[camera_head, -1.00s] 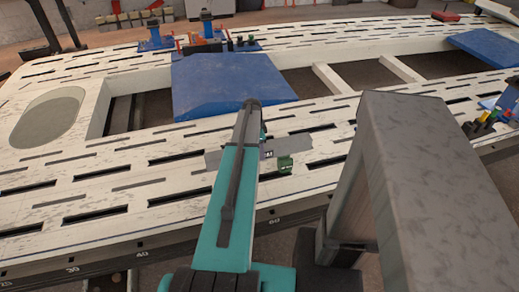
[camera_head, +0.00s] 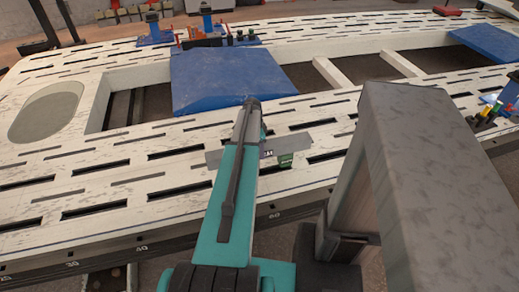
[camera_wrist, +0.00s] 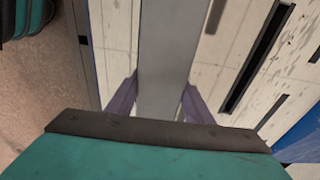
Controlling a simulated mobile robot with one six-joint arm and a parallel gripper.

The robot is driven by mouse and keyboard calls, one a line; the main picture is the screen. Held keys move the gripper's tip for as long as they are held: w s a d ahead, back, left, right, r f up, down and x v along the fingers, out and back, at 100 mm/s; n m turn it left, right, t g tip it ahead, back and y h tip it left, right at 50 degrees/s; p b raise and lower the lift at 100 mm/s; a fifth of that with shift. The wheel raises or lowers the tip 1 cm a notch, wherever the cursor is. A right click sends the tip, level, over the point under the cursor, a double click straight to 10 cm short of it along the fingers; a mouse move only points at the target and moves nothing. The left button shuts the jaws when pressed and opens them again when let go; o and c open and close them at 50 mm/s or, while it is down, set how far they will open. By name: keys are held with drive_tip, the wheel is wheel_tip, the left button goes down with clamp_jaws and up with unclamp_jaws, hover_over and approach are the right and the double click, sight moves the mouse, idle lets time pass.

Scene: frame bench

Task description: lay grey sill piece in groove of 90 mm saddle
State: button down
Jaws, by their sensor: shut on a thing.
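The grey sill piece (camera_head: 300,142) is a flat strip crossing behind my arm in the head view, its left end showing at the left of the arm. My gripper is shut on it; in the wrist view the piece (camera_wrist: 166,60) runs between the two purple fingers (camera_wrist: 160,100). In the head view the fingers are hidden behind my arm.
The pale slotted bench (camera_head: 110,190) has large openings beyond the arm. A blue pad (camera_head: 215,80) lies behind my gripper, with another (camera_head: 485,45) at the far right. Coloured fixtures stand at the back and right edge. A large grey post fills the right foreground.

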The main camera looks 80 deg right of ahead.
drive_tip(key=shift+r, duration=0.1)
drive_tip(key=c, duration=0.8)
unclamp_jaws()
wheel_tip(320, 180, up, 14)
drive_tip(key=w, duration=0.1)
drive_tip(key=shift+w+a, duration=0.25)
drive_tip(key=shift+a, duration=0.1)
drive_tip(key=shift+f, duration=0.2)
